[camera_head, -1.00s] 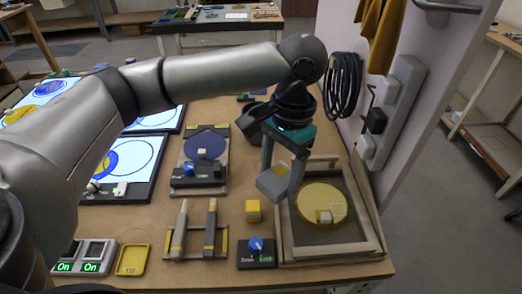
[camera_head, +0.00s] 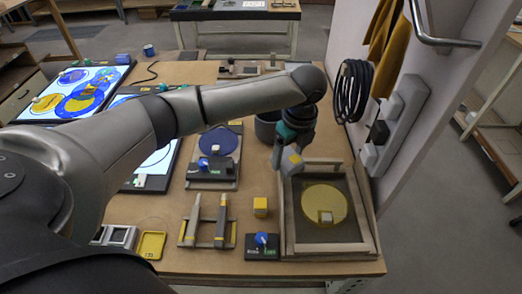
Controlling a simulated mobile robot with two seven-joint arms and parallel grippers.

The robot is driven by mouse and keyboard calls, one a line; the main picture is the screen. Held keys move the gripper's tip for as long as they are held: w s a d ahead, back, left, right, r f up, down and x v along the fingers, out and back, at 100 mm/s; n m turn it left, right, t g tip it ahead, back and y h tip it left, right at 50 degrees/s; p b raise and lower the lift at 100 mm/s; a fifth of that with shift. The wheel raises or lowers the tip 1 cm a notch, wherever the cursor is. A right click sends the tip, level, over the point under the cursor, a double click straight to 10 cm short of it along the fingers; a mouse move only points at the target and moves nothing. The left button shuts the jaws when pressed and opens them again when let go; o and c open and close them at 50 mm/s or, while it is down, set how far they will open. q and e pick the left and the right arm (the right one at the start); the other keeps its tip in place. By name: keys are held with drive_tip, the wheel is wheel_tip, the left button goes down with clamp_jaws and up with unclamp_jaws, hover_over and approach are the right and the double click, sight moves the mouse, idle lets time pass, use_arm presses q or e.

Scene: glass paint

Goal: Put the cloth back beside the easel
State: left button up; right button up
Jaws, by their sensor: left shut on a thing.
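My left gripper (camera_head: 286,153) points down above the back left corner of a wooden frame. It is shut on a small grey piece with a yellow patch (camera_head: 292,163), which looks like the folded cloth. I cannot tell whether this piece touches the frame. The wooden frame (camera_head: 286,222), perhaps the easel, lies at the right of the table and bears a yellow disc (camera_head: 318,198) with a small pale block on it. My right gripper is not in view.
A dark pot (camera_head: 264,127) stands behind the gripper. A wall with black cable (camera_head: 351,90) bounds the right.

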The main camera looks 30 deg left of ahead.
sight(262, 176)
use_arm(q)
drive_tip(key=a+f+m+p, duration=0.1)
drive_tip(key=a+m, duration=0.1)
drive_tip(key=m, duration=0.2)
drive_tip(key=a+f+m+p, duration=0.1)
drive_tip(key=a+f+m, duration=0.1)
drive_tip(key=a+m, duration=0.1)
drive_tip(key=a+f+m+h+p, duration=0.1)
drive_tip(key=a+f+m+p, duration=0.1)
drive_tip(key=m, duration=0.4)
drive_tip(key=shift+a+f+t, duration=0.15)
drive_tip(key=shift+a+t, duration=0.25)
wheel_tip(262, 176, down, 5)
drive_tip(key=b, duration=0.5)
drive_tip(key=shift+p, duration=0.35)
drive_tip(key=shift+w+f+b, duration=0.1)
drive_tip(key=shift+f+b, duration=0.25)
drive_tip(key=shift+f, duration=0.1)
idle(0.7)
drive_tip(key=o, duration=1.1)
drive_tip(key=shift+o, duration=0.2)
drive_tip(key=shift+r, duration=0.1)
